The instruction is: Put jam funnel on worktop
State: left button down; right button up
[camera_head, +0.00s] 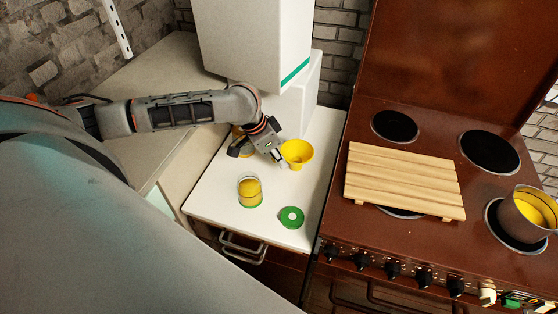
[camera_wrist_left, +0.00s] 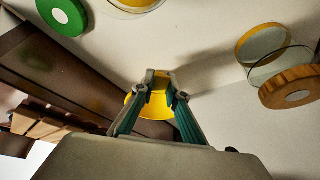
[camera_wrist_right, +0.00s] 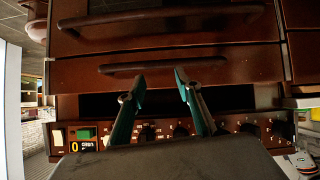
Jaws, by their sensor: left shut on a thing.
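The yellow jam funnel (camera_head: 297,152) is over the white worktop (camera_head: 222,205), near its right edge by the stove. My left gripper (camera_head: 280,160) is shut on it; in the left wrist view the fingers (camera_wrist_left: 160,85) close at the funnel's (camera_wrist_left: 152,106) near side. I cannot tell whether the funnel touches the worktop. My right gripper (camera_wrist_right: 157,82) shows only in the right wrist view, open and empty, facing the stove's brown front.
A glass jar with yellow contents (camera_head: 250,191) and a green lid (camera_head: 291,217) stand at the worktop's front. A jar with a wooden lid (camera_wrist_left: 290,87) is near the funnel. The stove holds a slatted board (camera_head: 405,180) and a pot (camera_head: 525,212). A white cabinet (camera_head: 250,40) hangs above.

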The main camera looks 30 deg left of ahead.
pick_arm(q)
jog(key=shift+f, duration=0.3)
jog(key=shift+f, duration=0.1)
jog(key=c, duration=2)
grip_release()
jog(key=shift+p+v, duration=0.95)
jog(key=shift+v, duration=5.15)
